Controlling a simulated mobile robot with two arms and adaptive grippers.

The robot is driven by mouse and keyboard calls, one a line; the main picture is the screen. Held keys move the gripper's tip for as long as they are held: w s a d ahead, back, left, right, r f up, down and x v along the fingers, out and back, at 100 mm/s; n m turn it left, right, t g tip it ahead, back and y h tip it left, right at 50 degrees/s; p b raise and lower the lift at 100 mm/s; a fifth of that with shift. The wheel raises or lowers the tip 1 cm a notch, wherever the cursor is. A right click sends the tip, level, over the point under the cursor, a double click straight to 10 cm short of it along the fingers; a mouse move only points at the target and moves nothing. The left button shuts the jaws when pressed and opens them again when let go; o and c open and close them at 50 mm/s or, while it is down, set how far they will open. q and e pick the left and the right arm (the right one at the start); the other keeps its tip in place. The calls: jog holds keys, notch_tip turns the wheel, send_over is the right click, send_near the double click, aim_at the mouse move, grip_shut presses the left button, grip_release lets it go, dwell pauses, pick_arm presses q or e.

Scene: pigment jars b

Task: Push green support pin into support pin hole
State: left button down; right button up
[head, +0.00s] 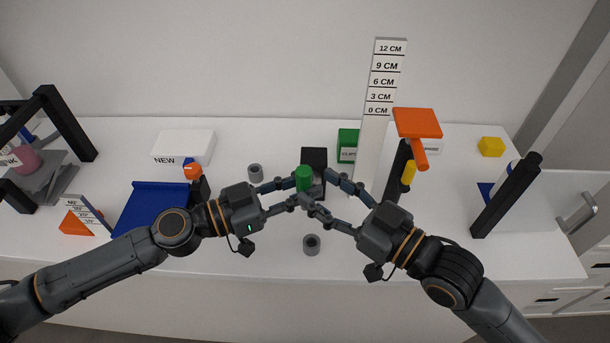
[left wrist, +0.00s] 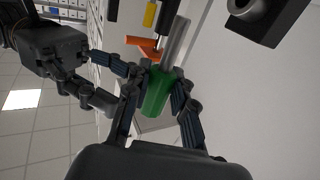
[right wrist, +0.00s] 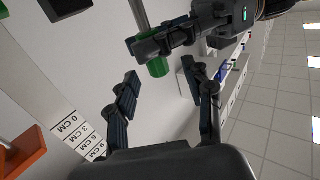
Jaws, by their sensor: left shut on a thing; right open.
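The green support pin (head: 303,178) is held upright in my left gripper (head: 297,189), above the middle of the table. In the left wrist view the green pin (left wrist: 157,92) sits between the fingers, and a grey shaft (left wrist: 176,38) extends beyond it. My right gripper (head: 318,190) is open, with its fingers near the pin and my left fingertips. In the right wrist view the green end (right wrist: 157,67) shows near the opening of the right fingers. A black block (head: 314,157) stands behind the pin; a block with a round hole (left wrist: 262,18) shows in the left wrist view. I cannot tell whether this is the pin's hole.
A green box (head: 347,142), a tall ruler (head: 381,80) and an orange-topped tool (head: 417,123) are behind and right. A blue tray (head: 150,207) lies left. The front right table is clear.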

aim_at(308, 181)
jog(key=shift+x, duration=2.7)
grip_shut()
pick_arm(q)
jog(key=c, duration=1)
grip_release()
jog(key=shift+c, duration=0.2)
jog(key=shift+a, duration=0.1)
